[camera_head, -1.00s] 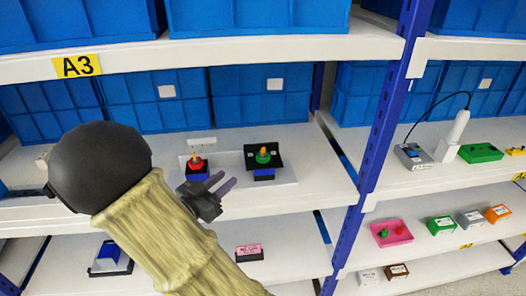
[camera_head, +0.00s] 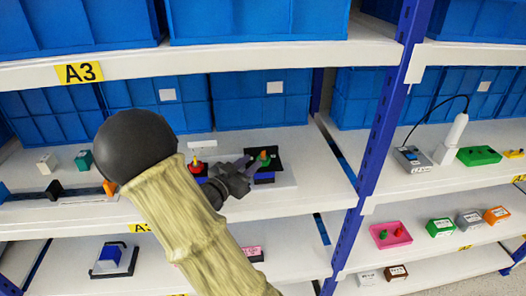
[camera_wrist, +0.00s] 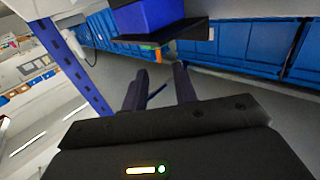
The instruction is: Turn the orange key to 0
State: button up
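The orange key (camera_head: 265,153) sits on a green knob (camera_head: 266,161) on a black plate with a blue base (camera_head: 264,180), on the middle shelf. My gripper (camera_head: 253,166) is at the left of this switch, its fingers pointing toward the knob. In the wrist view the two fingers (camera_wrist: 159,78) are apart with nothing between them. The orange key (camera_wrist: 157,53) shows there as a small orange patch below the black plate, just beyond the fingertips. Contact cannot be told. The 0 mark is not readable.
A red switch with a yellow key (camera_head: 196,165) stands left of my gripper, close to my arm. Blue bins (camera_head: 248,97) line the back of the shelf. A blue upright post (camera_head: 372,165) stands to the right. Another shelf is above.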

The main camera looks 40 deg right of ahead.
aim_at(263, 153)
jog(key=p+x, duration=0.1)
jog(key=x, duration=0.6)
grip_shut()
